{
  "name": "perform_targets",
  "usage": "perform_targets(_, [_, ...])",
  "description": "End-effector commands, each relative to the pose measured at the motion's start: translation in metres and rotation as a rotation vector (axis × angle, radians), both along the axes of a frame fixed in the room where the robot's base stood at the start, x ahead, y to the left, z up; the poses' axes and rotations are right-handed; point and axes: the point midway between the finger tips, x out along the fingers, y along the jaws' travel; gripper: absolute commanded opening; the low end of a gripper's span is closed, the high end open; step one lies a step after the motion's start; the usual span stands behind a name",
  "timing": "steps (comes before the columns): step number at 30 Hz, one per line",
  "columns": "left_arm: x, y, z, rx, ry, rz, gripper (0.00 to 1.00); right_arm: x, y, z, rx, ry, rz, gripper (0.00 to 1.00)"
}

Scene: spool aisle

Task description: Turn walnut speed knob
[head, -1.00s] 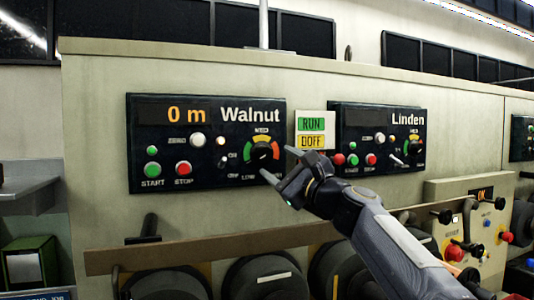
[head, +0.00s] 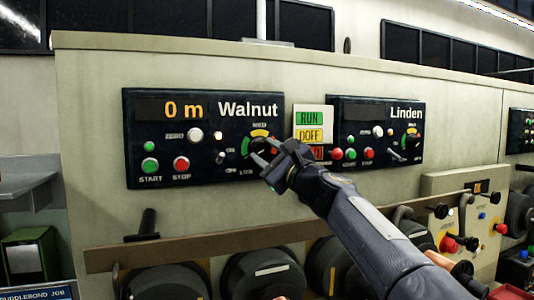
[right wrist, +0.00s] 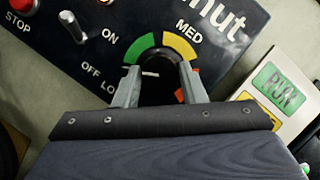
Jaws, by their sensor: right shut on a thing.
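The Walnut panel (head: 206,110) is a black box on the machine's pale front, with an orange "0 m" display. Its speed knob (right wrist: 158,84) is black and round, with a short pale mark near its top left in the right wrist view. A green, yellow and red arc (right wrist: 178,48) surrounds it, marked MED at the top. My right gripper (head: 266,153) is at the panel's right end. In the right wrist view its two fingers (right wrist: 158,90) are shut on the knob's sides. In the head view the gripper hides most of the knob. My left gripper is not in view.
Close by are Walnut's green START button (head: 150,165), red STOP button (head: 181,164) and toggle switch (right wrist: 73,27). A RUN/DOFF sign (head: 309,122) and the Linden panel (head: 378,112) are to the right. A rail (head: 200,249) with dark spools runs below.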

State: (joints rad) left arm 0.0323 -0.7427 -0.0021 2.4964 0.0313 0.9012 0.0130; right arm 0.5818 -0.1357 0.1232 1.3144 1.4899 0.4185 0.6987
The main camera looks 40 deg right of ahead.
Motion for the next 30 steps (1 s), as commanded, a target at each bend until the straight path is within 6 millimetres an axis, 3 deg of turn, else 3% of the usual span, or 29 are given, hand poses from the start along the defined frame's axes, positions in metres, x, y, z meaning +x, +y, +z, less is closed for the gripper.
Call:
perform_targets(11, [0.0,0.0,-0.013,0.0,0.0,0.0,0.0,0.0,0.001,-0.004,0.075,-0.031,0.001,0.15])
perform_targets(30, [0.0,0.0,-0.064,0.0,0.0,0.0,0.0,0.002,0.004,-0.005,0.51,-0.21,0.003,0.15])
